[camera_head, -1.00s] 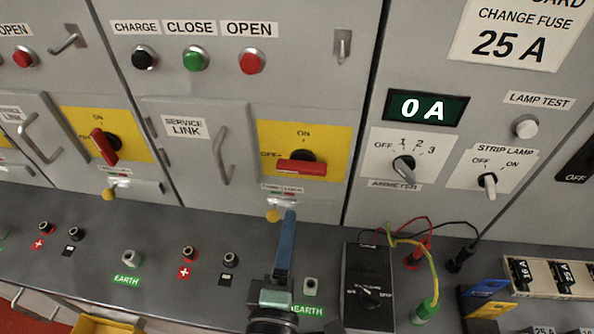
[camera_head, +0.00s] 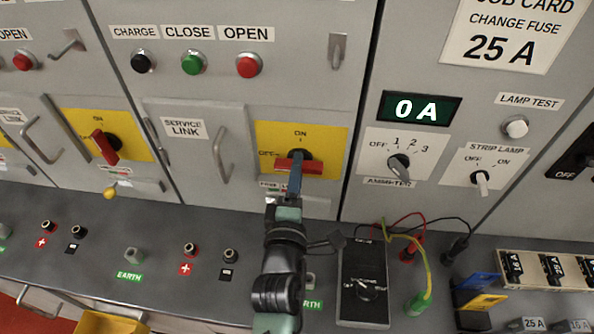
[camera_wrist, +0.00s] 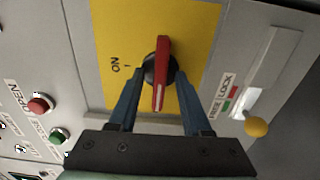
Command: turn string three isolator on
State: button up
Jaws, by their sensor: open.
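The isolator on the right-hand string panel has a red handle (camera_head: 313,168) on a yellow plate (camera_head: 330,140). The handle lies level, towards the OFF mark, with ON above it. My gripper (camera_head: 295,172) is in front of this handle and covers part of it. In the wrist view the red handle (camera_wrist: 162,75) stands between the two blue fingers of my open gripper (camera_wrist: 161,92), with a gap on each side. A yellow knob (camera_wrist: 256,127) beside a FREE/LOCK label sits near the plate; my arm hides this area in the head view.
Another isolator with a tilted red handle (camera_head: 105,147) is on the panel to the left. A service link door handle (camera_head: 222,155) projects close to my arm's left. A black box (camera_head: 362,285) with leads stands on the bench right of my arm. The ammeter switch (camera_head: 399,165) is further right.

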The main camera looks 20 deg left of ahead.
grip_shut()
dwell(0.6)
jog(key=shift+m+b, duration=3.9)
jog(key=shift+m, duration=5)
